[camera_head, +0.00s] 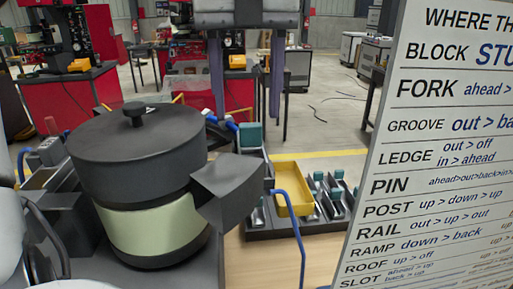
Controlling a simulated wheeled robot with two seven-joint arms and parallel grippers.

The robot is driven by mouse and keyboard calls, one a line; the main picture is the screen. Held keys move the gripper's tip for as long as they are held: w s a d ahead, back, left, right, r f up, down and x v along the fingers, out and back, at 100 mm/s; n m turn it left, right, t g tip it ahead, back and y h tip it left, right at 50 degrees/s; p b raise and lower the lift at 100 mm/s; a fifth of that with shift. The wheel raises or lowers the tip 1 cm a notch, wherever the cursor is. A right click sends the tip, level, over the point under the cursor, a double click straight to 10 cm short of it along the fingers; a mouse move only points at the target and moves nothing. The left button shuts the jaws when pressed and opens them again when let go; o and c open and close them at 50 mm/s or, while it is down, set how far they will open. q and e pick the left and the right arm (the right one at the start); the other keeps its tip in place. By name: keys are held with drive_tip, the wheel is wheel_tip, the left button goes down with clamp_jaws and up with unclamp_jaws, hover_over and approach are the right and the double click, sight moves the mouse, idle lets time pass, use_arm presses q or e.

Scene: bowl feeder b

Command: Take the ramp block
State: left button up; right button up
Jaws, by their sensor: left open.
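My left gripper (247,110) hangs down from the top of the view. Its two long dark fingers are wide apart, with nothing between them. A teal block (251,135) shows just below and between the fingertips in the picture, at the back left of a dark compartment tray (262,233). Several small teal pieces (337,175) stand in the tray's right compartments. I cannot tell which piece is the ramp block. My right gripper is not in view.
A dark bowl feeder (140,155) with a lid, pale green band and chute (230,190) stands left of the tray. A yellow bin (294,209) sits in the tray's middle. A large sign (430,150) listing moves blocks the right side. A blue bent tube (296,220) rises in front.

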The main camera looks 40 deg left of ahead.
sight(250, 124)
use_arm(q)
drive_tip(key=shift+w+d+f+p, duration=0.1)
drive_tip(key=shift+f+p, duration=0.05)
drive_tip(key=shift+f, duration=1.45)
drive_tip(key=shift+w+d+f+p, duration=0.1)
drive_tip(key=shift+f+p, duration=0.05)
drive_tip(key=shift+f, duration=1.4)
drive_tip(key=c, duration=1.3)
